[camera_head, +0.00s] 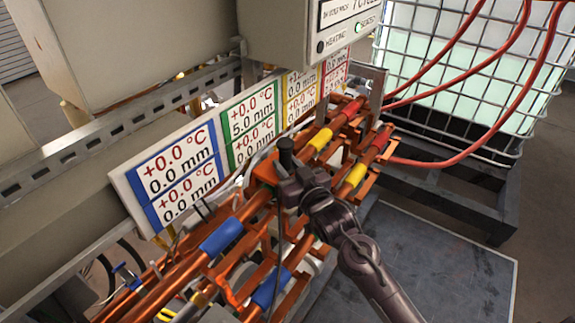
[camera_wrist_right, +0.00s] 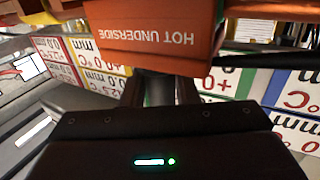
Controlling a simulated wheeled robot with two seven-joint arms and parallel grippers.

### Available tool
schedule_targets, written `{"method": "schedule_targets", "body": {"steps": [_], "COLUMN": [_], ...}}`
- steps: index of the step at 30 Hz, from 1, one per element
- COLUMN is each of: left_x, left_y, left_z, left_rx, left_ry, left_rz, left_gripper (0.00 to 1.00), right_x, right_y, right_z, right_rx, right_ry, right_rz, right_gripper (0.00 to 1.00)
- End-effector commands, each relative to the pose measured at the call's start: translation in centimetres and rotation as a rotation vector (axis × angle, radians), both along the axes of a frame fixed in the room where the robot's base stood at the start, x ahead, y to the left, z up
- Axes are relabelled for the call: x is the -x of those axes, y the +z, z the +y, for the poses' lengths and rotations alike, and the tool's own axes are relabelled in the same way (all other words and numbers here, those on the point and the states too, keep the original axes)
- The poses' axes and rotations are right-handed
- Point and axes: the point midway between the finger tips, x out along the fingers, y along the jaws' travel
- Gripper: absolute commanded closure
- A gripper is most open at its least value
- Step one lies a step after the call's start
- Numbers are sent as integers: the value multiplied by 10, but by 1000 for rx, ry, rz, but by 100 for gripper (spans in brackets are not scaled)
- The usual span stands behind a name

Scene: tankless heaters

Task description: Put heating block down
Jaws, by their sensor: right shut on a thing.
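The heating block (camera_wrist_right: 150,48) is orange and carries the words "HOT UNDERSIDE", which read upside down in the right wrist view. It fills the top middle of that view, close in front of my right gripper (camera_wrist_right: 160,88). In the head view my right gripper (camera_head: 290,185) is shut at the block, next to a black upright handle (camera_head: 286,150). An orange part (camera_head: 265,172) shows just left of the gripper, over the copper pipes. The gripper hides much of the block, and I cannot tell whether its underside touches the pipes. My left gripper is not in view.
Copper pipes with blue (camera_head: 222,238), yellow (camera_head: 320,139) and red (camera_head: 380,138) bands run diagonally through orange supports. A display panel (camera_head: 125,185) with temperature and millimetre readings stands behind them. Red hoses (camera_head: 490,62) and a caged white tank (camera_head: 440,110) are at the right.

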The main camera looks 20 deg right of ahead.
Motion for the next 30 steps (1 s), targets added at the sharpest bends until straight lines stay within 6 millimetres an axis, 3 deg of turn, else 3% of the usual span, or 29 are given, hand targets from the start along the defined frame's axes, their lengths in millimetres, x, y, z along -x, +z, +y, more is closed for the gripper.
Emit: {"method": "schedule_targets", "body": {"steps": [1, 2, 6, 17, 20, 30], "left_x": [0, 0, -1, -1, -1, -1], "left_y": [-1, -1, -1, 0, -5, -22], "left_z": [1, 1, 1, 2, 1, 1], "left_rx": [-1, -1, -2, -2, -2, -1], "left_ry": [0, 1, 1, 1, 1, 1], "left_rz": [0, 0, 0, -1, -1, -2], "left_gripper": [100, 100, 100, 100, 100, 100], "right_x": [0, 0, 0, 2, 14, 83], "right_y": [0, -2, -2, 0, -2, -4], "right_z": [0, 0, 0, 0, -3, -16], "right_rx": [-1, 0, 0, 0, 0, 1], "right_ry": [0, 0, 0, 0, 0, 1], "right_rz": [-6, 1, 1, 2, 3, 5], "right_gripper": [100, 69, 51, 51, 51, 51]}}
